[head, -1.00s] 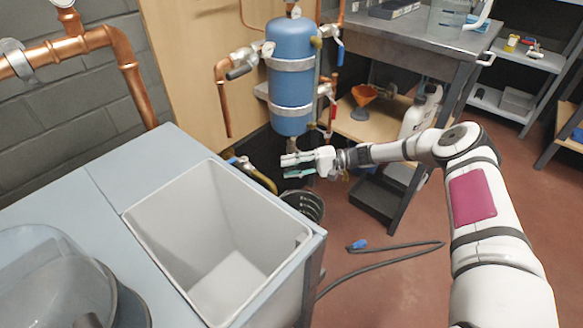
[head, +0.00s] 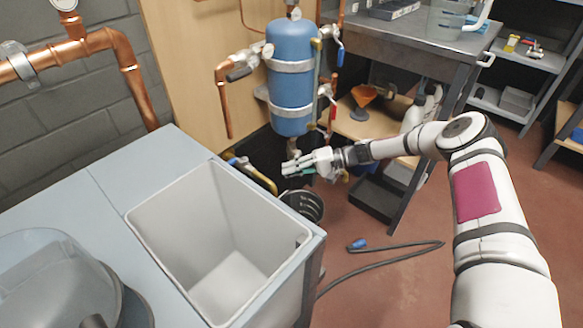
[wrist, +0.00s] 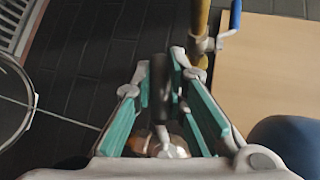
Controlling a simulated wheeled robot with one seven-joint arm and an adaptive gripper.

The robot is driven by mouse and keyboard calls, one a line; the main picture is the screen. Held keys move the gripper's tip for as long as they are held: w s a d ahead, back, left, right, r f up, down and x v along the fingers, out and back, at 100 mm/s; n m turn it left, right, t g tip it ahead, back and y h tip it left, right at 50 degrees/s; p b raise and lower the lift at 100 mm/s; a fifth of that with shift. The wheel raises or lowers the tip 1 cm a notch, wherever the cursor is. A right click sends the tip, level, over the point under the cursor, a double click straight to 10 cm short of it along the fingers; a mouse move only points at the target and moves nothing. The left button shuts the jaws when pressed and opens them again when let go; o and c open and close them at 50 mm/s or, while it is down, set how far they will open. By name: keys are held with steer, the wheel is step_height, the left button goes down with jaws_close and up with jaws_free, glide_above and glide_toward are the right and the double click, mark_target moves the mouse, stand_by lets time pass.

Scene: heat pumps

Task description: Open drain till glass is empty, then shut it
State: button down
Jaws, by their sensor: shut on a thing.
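The blue tank (head: 291,75) stands upright in two metal bands. A thin upright tube (head: 317,85), perhaps the sight glass, runs along its right side; its liquid level is too small to tell. My gripper (head: 288,166) is just below the tank's bottom outlet (head: 293,146). In the wrist view, my green-padded fingers (wrist: 160,95) are on either side of a dark lever (wrist: 160,88), apparently the drain handle, and shut on it. A metal and copper-coloured fitting (wrist: 165,143) shows behind it. Whether the drain is open cannot be told.
A dark bucket (head: 304,204) stands on the floor below my gripper. A grey bin (head: 150,215) is set in the bench at front left. A blue-handled valve (wrist: 232,20) is at the wrist view's upper right. A cable (head: 400,249) lies on the floor.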

steer(key=w+d+f+n+t+h+b, duration=0.1)
steer(key=w+d+f+n+t+h, duration=0.2)
steer(key=f+n+t+h, duration=0.2)
steer(key=shift+w+d+n+t+h, duration=0.35)
steer(key=shift+n+t+h, duration=0.2)
steer(key=shift+h, duration=1.25)
steer(key=c, duration=1.6)
jaws_free()
steer(key=v, duration=1.2)
steer(key=shift+s, duration=0.1)
